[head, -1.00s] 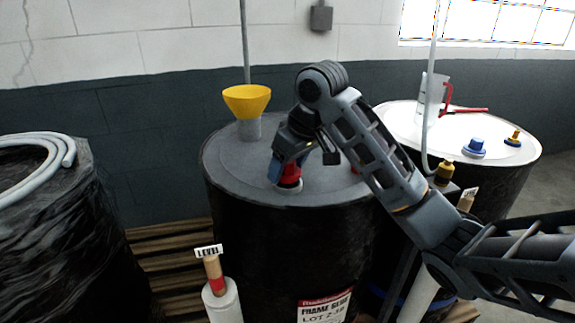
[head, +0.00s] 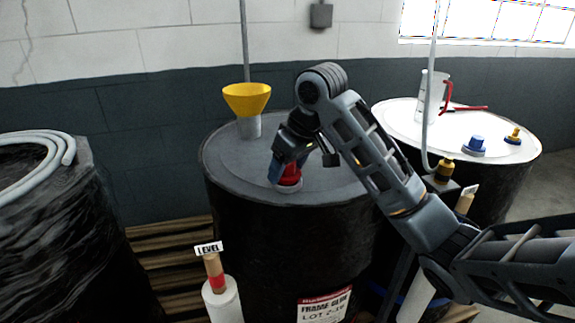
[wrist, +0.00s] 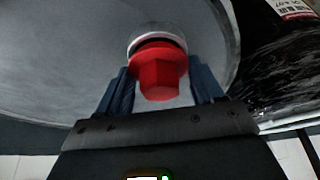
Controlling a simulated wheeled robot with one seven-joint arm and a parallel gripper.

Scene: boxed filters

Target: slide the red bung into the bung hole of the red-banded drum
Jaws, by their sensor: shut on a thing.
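The drum (head: 237,177) is black with a grey lid, and its front label (head: 325,306) has a red band. The red bung (head: 289,177) is upright at a pale ring in the front of the lid. My gripper (head: 284,168) reaches down over it, shut on it. In the wrist view the bung (wrist: 160,75) is between the two blue fingers of my gripper (wrist: 159,82), with the pale ring (wrist: 157,38) around its far end. The hole is hidden under the bung, so I cannot tell how deep it sits.
A yellow funnel (head: 247,98) stands at the lid's back left. A white-topped drum (head: 504,119) at the right carries a jug (head: 430,95), a blue cap (head: 475,144) and a yellow one (head: 514,135). A wrapped drum (head: 60,230) with a coiled hose is at the left.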

